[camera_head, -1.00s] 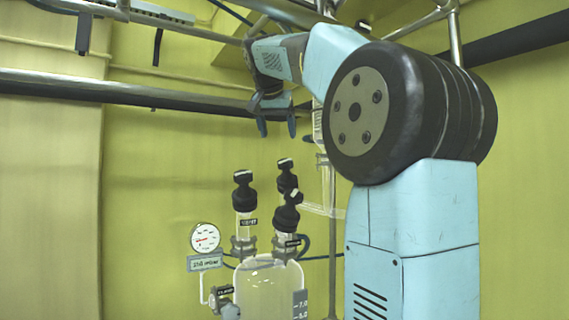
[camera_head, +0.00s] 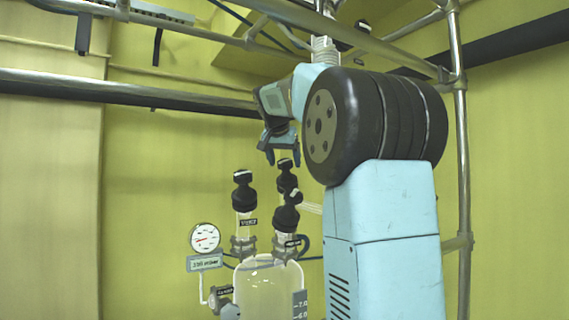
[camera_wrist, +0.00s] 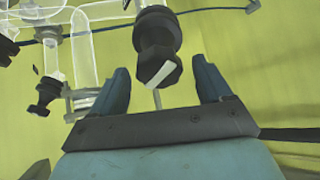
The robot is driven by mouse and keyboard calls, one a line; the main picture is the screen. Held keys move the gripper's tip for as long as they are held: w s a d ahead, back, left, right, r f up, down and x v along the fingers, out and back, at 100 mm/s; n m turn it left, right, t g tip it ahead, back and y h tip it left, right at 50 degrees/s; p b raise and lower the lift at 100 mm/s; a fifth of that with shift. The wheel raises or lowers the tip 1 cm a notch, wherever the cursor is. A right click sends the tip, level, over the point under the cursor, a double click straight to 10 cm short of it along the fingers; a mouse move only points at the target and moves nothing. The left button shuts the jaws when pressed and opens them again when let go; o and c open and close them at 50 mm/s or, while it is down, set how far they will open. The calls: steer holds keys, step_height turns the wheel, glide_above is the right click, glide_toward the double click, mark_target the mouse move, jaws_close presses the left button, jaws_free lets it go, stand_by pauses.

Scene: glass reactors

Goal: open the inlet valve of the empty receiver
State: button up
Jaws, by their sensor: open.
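The receiver is a clear glass vessel (camera_head: 265,285) at the bottom middle of the head view, with a faint pale look inside. Several black valve knobs with white marks stand on its top: a left one (camera_head: 243,190), a front right one (camera_head: 287,212) and a rear one (camera_head: 286,175). My gripper (camera_head: 283,158) is open and empty just above the rear knob. In the wrist view a black knob with a white bar (camera_wrist: 160,72) lies beyond and between my open fingertips (camera_wrist: 163,82), apart from both. Which knob is the inlet valve cannot be read.
A round pressure gauge (camera_head: 205,237) with a small label plate stands left of the vessel. A lower side valve (camera_head: 222,295) sits beneath it. Metal pipes (camera_head: 130,82) cross above. In the wrist view, another black knob (camera_wrist: 47,92) and glass tubing are at left.

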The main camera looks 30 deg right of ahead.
steer(key=shift+w+d+f, duration=0.35)
steer(key=shift+d+f, duration=0.05)
steer(key=shift+f, duration=0.1)
steer(key=c, duration=0.9)
steer(key=shift+a, duration=0.25)
steer(key=shift+c, duration=0.5)
steer(key=shift+d, duration=0.15)
steer(key=shift+n, duration=0.3)
